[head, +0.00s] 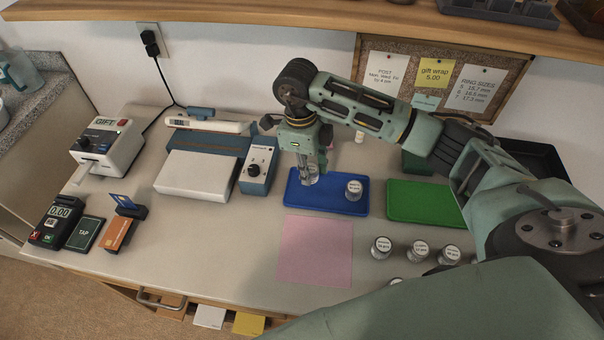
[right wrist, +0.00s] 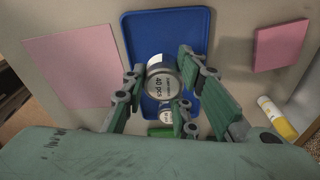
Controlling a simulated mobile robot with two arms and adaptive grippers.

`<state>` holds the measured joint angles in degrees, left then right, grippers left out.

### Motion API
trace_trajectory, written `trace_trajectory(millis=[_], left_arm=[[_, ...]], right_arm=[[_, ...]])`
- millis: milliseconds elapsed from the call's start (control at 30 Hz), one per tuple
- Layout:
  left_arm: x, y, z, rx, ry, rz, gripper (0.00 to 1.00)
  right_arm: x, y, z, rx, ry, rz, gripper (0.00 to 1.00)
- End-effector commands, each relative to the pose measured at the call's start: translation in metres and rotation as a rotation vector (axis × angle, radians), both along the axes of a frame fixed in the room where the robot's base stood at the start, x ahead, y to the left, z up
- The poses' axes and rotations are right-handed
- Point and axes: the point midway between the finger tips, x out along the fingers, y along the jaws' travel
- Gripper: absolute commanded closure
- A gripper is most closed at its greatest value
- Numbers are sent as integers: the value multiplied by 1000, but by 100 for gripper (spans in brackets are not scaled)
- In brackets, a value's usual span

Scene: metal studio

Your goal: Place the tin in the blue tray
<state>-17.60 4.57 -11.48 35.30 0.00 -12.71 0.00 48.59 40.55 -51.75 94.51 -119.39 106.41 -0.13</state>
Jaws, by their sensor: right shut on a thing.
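The blue tray (head: 318,203) lies flat on the counter, and it also shows in the right wrist view (right wrist: 199,22). My right gripper (head: 309,176) is over the tray's left part, shut on a small round tin (head: 312,179). In the right wrist view, the held tin (right wrist: 161,77) has a white label reading "40 pcs" and sits between the fingers. I cannot tell if it touches the tray floor. Another labelled tin (head: 354,190) stands in the tray's right part, partly hidden in the right wrist view (right wrist: 138,115). My left gripper is out of view.
A green tray (head: 425,203) lies to the right of the blue one. A pink sheet (head: 316,252) lies in front of the blue tray.

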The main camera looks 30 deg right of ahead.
Motion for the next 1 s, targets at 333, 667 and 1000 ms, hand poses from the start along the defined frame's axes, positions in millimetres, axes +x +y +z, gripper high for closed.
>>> trace_trajectory(millis=[333,667,1000], left_arm=[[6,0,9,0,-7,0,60],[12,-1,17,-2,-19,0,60],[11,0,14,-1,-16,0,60]], right_arm=[[17,14,-22,1,4,1,100],[17,14,-54,1,-1,2,100],[17,14,-56,1,-1,2,67]])
